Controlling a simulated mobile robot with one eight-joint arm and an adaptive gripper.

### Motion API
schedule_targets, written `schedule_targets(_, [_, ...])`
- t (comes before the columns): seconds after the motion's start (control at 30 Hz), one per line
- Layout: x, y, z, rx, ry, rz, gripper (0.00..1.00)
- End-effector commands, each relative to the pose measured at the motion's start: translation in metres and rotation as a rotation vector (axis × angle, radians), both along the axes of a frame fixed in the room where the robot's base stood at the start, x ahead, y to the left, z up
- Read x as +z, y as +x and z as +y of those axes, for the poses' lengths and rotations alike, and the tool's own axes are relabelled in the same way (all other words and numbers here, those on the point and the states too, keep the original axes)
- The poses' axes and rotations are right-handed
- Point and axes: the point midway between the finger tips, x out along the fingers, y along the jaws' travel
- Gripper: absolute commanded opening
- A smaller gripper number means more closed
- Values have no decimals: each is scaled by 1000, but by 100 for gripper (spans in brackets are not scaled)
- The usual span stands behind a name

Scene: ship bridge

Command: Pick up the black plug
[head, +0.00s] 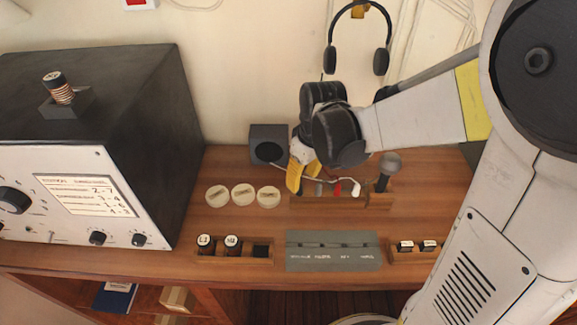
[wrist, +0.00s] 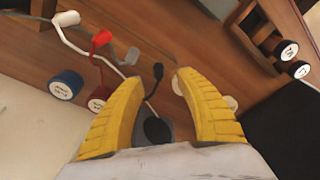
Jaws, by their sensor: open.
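My gripper (wrist: 158,84) is open, its two yellow fingers spread and pointing down. In the wrist view a small black head on a thin dark cord, likely the black plug (wrist: 158,71), shows just beyond and between the fingertips. A dark rounded piece (wrist: 156,130) lies lower between the fingers; I cannot tell how it joins the cord. Nothing is held. In the head view my gripper (head: 298,182) hangs above the left end of a wooden rack (head: 318,203). There the arm and fingers hide the black plug.
Beside the fingers are a white plug (wrist: 67,18), a red plug (wrist: 101,38) and a blue cylinder (wrist: 66,84). A dark speaker box (head: 270,133) stands behind, and a black-handled tool (head: 386,172) to the right. Three pale discs (head: 243,195) lie left. Headphones (head: 380,62) hang above.

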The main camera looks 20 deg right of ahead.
Motion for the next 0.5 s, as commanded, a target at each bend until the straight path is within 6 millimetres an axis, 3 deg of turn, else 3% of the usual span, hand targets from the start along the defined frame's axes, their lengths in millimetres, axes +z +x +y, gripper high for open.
schedule_targets(0.17, [-12, 3, 0, 0, 0, 0, 42])
schedule_targets(0.4, [-49, 11, 1, 0, 0, 0, 42])
schedule_targets(0.5, [-55, 11, 1, 0, 0, 0, 42])
